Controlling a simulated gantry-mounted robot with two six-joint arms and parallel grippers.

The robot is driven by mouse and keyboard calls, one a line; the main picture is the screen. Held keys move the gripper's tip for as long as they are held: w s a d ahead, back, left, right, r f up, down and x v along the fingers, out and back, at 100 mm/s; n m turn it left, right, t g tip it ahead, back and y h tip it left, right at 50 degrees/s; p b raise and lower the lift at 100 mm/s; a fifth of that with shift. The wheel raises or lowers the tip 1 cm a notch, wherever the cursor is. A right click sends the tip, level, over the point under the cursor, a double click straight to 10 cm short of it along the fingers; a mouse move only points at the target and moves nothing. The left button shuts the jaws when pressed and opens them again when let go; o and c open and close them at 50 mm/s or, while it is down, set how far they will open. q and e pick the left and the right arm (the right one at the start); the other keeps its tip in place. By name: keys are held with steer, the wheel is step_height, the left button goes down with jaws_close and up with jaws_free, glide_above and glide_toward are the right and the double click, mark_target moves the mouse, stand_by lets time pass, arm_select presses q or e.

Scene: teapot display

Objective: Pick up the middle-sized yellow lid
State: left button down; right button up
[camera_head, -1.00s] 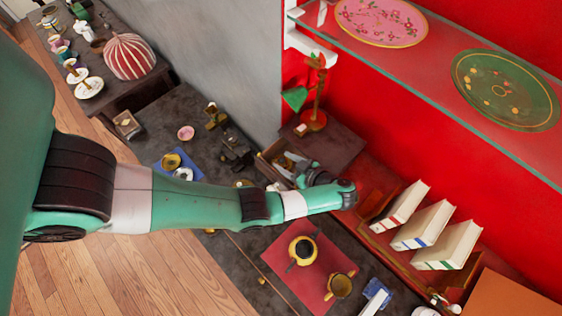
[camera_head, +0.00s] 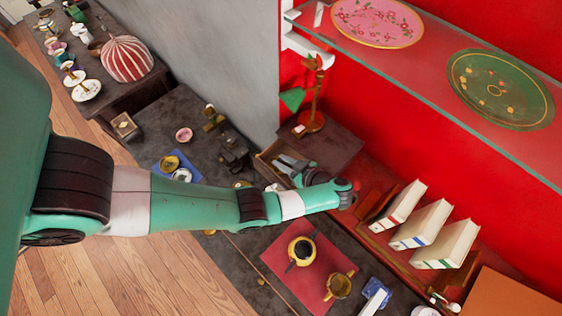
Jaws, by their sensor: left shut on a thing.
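My left gripper (camera_head: 284,162) is over an open wooden tray or drawer (camera_head: 264,168) beside the dark red cabinet. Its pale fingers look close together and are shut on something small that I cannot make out. A small yellow round piece (camera_head: 243,184) shows just behind my arm, partly hidden; I cannot tell if it is a lid. A yellow pot with a dark opening (camera_head: 302,249) stands on a red mat (camera_head: 283,262). A yellow-gold round piece (camera_head: 170,163) sits on a blue mat at left. My right gripper is not in view.
White books (camera_head: 420,225) stand at right. A shelf with plates (camera_head: 497,88) overhangs at upper right. My left arm hides part of the dark table.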

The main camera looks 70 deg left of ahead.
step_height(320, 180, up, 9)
steer(key=p, duration=0.8)
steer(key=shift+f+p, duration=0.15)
steer(key=shift+p, duration=0.2)
